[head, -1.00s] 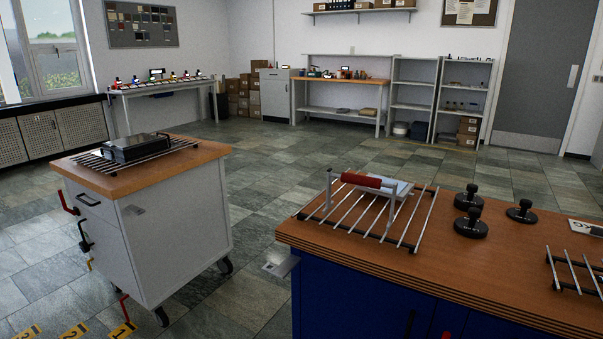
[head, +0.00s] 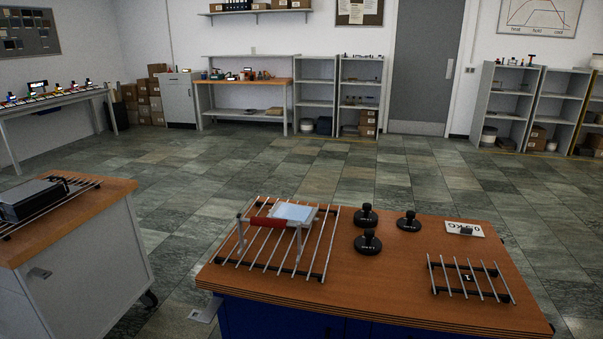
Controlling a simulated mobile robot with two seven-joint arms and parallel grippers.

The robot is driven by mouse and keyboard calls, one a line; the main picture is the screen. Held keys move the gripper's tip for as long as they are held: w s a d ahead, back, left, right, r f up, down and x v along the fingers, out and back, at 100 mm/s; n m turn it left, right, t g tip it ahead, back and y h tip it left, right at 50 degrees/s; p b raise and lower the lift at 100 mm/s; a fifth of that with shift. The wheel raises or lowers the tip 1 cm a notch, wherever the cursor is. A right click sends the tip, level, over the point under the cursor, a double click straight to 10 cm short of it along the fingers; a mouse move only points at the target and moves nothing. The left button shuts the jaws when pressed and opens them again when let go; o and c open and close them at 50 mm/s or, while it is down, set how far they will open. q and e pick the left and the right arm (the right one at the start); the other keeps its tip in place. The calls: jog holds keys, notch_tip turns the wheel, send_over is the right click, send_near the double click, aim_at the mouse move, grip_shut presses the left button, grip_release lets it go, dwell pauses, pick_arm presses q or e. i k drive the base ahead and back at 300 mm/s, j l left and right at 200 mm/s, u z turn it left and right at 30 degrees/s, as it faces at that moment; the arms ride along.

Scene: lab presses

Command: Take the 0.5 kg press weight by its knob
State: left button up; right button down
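Three black press weights with knobs stand upright on the wooden top of the blue bench (head: 400,285). One is at the back left (head: 366,217), one at the right (head: 408,222) and one at the front (head: 367,243). Their markings are too small to read surely. A white card (head: 452,226), partly legible as a KG label, lies to their right. A small dark object (head: 466,231) is at the card and covers part of its print. Neither of my grippers is in view.
A bar rack (head: 325,245) with a red-handled frame (head: 268,222) and a pale plate (head: 293,212) is left of the weights. A smaller rack (head: 470,277) is at the right. A grey cart (head: 85,270) stands left, across a floor gap.

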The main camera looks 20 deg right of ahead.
aim_at(409, 224)
jog(key=z, duration=0.7)
jog(key=i+l+z, duration=0.2)
jog(key=z, duration=0.2)
jog(key=i+l+z, duration=0.25)
jog(key=z, duration=0.2)
